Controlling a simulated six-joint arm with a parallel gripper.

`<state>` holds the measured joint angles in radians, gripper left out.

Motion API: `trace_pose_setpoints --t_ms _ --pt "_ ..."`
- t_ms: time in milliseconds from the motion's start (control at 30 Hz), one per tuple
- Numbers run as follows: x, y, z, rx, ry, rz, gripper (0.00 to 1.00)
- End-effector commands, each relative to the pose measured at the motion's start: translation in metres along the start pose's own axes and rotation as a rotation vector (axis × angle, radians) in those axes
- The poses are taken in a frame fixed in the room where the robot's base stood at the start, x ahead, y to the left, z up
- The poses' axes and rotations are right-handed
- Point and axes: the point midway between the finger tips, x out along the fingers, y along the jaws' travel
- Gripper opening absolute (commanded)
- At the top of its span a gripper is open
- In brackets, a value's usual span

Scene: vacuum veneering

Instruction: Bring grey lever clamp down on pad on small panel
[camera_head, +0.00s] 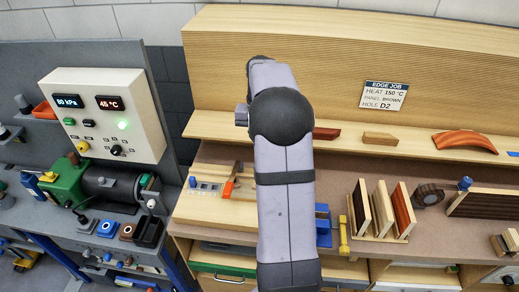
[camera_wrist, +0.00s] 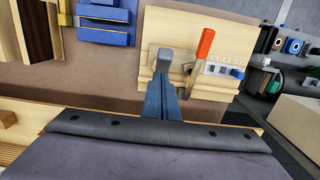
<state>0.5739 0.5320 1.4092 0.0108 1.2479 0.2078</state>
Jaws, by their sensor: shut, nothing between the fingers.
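In the wrist view a grey block-shaped handle (camera_wrist: 165,59), which looks like the grey lever, stands up over a light wooden board (camera_wrist: 187,22). My gripper (camera_wrist: 161,82) is shut and empty, its dark blue-grey fingers right at the lower end of that handle. I cannot tell whether they touch it. The lever's arm and the pad are hidden behind the fingers, and I cannot make out the small panel. In the head view my own arm covers the grey lever and the gripper. The wooden board's left part (camera_head: 205,207) shows there.
An orange-handled lever (camera_wrist: 205,44) stands beside the grey one, near a pale strip with square marks (camera_wrist: 222,69) and a blue block (camera_wrist: 237,74). Upright panels in a rack (camera_head: 382,210) stand right of my arm. A control box (camera_head: 105,115) is at left.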

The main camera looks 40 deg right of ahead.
Motion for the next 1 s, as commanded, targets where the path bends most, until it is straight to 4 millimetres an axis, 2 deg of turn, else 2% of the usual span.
trace_pose_setpoints --t_ms 667,1000 --pt "0.004 0.000 0.004 0.000 0.010 0.000 0.00" --pt "0.016 -0.001 0.013 -0.002 0.117 -0.001 0.00"
